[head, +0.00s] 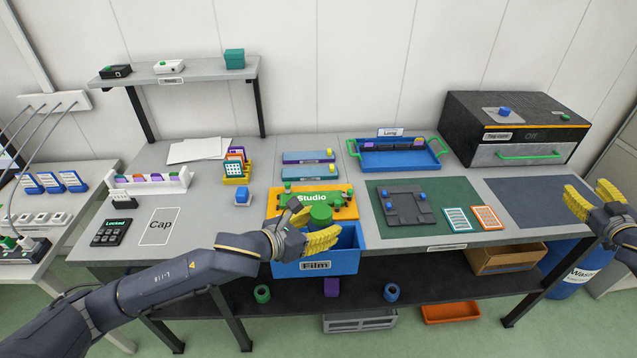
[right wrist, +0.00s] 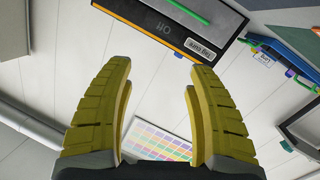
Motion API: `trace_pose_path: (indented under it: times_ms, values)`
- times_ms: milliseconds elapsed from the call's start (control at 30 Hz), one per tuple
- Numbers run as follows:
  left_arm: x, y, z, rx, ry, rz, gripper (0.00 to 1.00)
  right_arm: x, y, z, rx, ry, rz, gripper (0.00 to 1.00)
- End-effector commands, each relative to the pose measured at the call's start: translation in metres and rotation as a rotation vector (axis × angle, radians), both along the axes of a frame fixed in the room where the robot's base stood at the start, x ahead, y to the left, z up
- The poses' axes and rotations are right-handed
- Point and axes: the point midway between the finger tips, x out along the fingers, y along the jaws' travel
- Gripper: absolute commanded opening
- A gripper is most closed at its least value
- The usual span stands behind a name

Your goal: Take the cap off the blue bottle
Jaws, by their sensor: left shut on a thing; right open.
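My left gripper (head: 308,222) is over the front edge of the table, at the blue Film bin (head: 348,258). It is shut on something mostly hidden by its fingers. A green round piece (head: 321,213) shows right by the fingers; I cannot tell whether it is the held thing. No blue bottle is clearly identifiable. A white-outlined area marked Cap (head: 160,227) lies bare at the left. My right gripper (head: 592,200) is open and empty, off the table's right end; its spread fingers show in the right wrist view (right wrist: 158,100).
An orange Studio tray (head: 345,204) sits behind the bin. A green mat (head: 452,195) with a grey plate (head: 405,208) lies to the right. A black box with a drawer (head: 520,152) stands back right. The grey mat (head: 540,200) is clear.

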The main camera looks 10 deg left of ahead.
Motion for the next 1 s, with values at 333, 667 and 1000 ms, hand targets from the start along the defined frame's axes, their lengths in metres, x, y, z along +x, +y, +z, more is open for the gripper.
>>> trace_pose_path:
  times_ms: [333, 667, 1000]
  values:
    - [0.000, 0.000, 0.001, -0.001, -0.001, 0.000, 0.00, 0.040, 0.140, 0.028, 0.107, -0.096, 0.310, 0.57]
    - [0.000, 0.000, 0.001, -0.001, -0.001, 0.000, 0.00, 0.053, 0.274, 0.053, 0.181, -0.123, 0.618, 0.57]
    - [0.000, 0.000, 0.001, -0.001, -0.001, 0.000, 0.00, 0.039, 0.413, 0.079, 0.213, -0.086, 0.957, 0.57]
